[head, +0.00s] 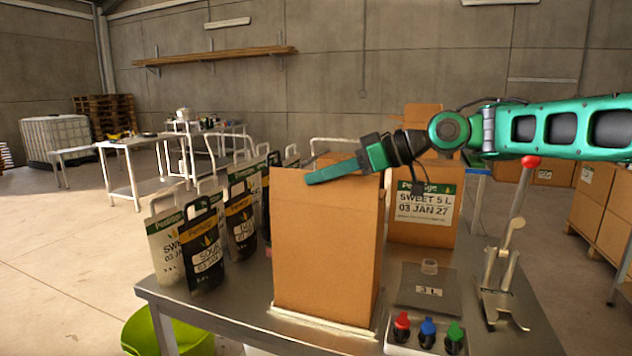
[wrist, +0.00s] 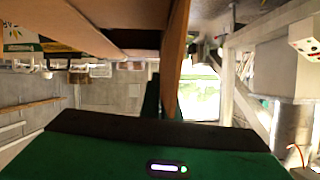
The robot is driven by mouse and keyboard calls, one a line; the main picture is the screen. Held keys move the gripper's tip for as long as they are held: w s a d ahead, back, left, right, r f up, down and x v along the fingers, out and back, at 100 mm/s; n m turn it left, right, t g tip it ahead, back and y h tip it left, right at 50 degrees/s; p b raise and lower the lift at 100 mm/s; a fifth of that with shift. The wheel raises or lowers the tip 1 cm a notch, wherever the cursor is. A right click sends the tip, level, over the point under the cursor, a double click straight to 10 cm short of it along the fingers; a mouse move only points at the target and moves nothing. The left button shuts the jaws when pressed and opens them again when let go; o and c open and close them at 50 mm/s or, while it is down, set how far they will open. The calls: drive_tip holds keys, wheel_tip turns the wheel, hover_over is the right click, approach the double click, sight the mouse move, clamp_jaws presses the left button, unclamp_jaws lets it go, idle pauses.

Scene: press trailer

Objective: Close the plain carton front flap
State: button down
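The plain carton (head: 325,255) is a tall brown box without a label, upright on the steel table. Its front panel faces me, and a cardboard flap (head: 336,158) shows at its top behind my gripper. My gripper (head: 325,175) reaches in from the right. In the wrist view, a brown cardboard edge (wrist: 175,55) runs down to the fingers (wrist: 165,98).
A labelled carton (head: 425,215) stands behind to the right. Several drink pouches (head: 205,250) stand at the left. A green tub (head: 165,332) is below the table.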

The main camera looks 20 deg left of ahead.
drive_tip(key=shift+w+d+f+m+g+y, duration=0.15)
drive_tip(key=shift+w+f+m+g, duration=0.1)
drive_tip(key=shift+w+m+g, duration=0.5)
drive_tip(key=shift+w+a+f+m+g+y, duration=0.1)
drive_tip(key=shift+w+f+m+g+y, duration=0.15)
drive_tip(key=shift+w+m, duration=0.45)
drive_tip(key=shift+w+d+f+m+g+y, duration=0.1)
drive_tip(key=shift+w+f+m+g, duration=0.3)
drive_tip(key=shift+m, duration=0.65)
drive_tip(key=shift+r+g, duration=0.1)
drive_tip(key=shift+g, duration=0.2)
drive_tip(key=c, duration=2)
unclamp_jaws()
drive_tip(key=shift+v, duration=3.75)
drive_tip(key=shift+w, duration=0.15)
